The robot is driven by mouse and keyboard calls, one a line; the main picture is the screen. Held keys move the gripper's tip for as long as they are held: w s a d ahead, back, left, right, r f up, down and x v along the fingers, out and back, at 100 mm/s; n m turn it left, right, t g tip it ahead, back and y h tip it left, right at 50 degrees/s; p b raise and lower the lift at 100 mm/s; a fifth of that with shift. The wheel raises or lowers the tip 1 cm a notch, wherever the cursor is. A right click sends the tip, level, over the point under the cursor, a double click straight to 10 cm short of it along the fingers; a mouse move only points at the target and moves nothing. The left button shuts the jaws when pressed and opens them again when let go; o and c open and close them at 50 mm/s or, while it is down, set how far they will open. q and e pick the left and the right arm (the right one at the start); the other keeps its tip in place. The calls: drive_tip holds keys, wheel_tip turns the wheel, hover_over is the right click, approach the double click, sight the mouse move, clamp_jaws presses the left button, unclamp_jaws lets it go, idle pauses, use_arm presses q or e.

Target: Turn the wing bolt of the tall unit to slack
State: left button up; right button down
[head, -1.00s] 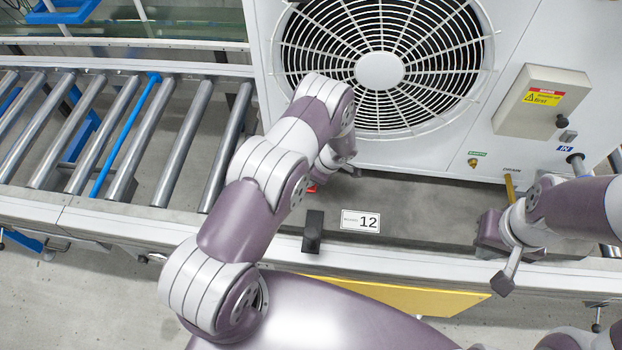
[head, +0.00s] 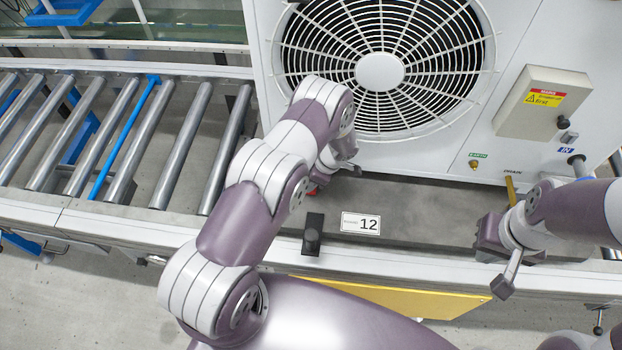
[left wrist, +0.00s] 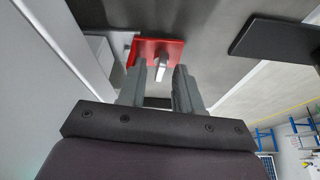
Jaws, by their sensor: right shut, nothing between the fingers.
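The tall unit (head: 225,5) is, as far as I can tell, the white cabinet with the round fan grille. In the left wrist view a red plate (left wrist: 174,46) carries a small pale upright tab (left wrist: 160,68), which looks like the wing bolt. My left gripper (left wrist: 164,78) is open, its two grey fingers apart, with the tab ahead near their tips. I cannot tell whether they touch. In the head view my left arm hides most of this spot. My right gripper (head: 490,236) is shut and empty, low in front of the unit's right side.
A label with 12 (head: 360,223) and a black block (head: 313,234) sit on the front ledge. A grey box with a warning label (head: 541,101) juts from the unit. A yellow panel (head: 400,299) lies below the ledge.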

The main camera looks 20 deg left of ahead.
use_arm(q)
drive_tip(key=v, duration=1.2)
drive_tip(key=shift+r+b, duration=0.35)
drive_tip(key=shift+b, duration=0.1)
